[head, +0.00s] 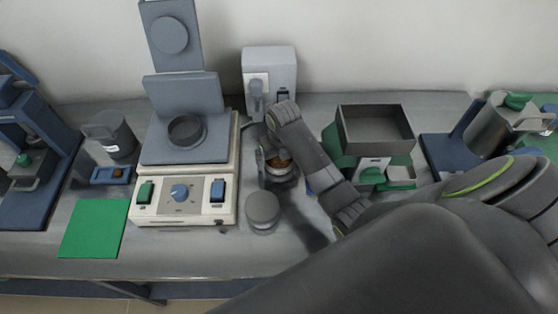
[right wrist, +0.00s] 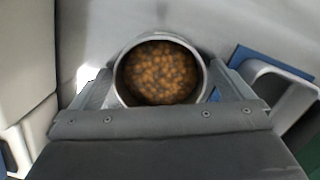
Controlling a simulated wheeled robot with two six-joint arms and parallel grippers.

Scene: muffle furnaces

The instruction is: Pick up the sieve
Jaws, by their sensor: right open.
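A round, light-rimmed metal vessel (right wrist: 160,72) full of brown-orange pellets appears in the right wrist view; it looks like the sieve, though no mesh shows. In the head view the vessel (head: 281,171) stands on the grey bench, partly hidden by my right gripper (head: 272,160). My right gripper is open, with one finger on each side of the vessel in the right wrist view; I cannot tell whether they touch it. My left gripper is not in view.
A round grey lidded jar (head: 262,211) is close in front. A grey open box (head: 376,113) on a green unit stands to the right. A green mat (head: 94,229) lies at the left front.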

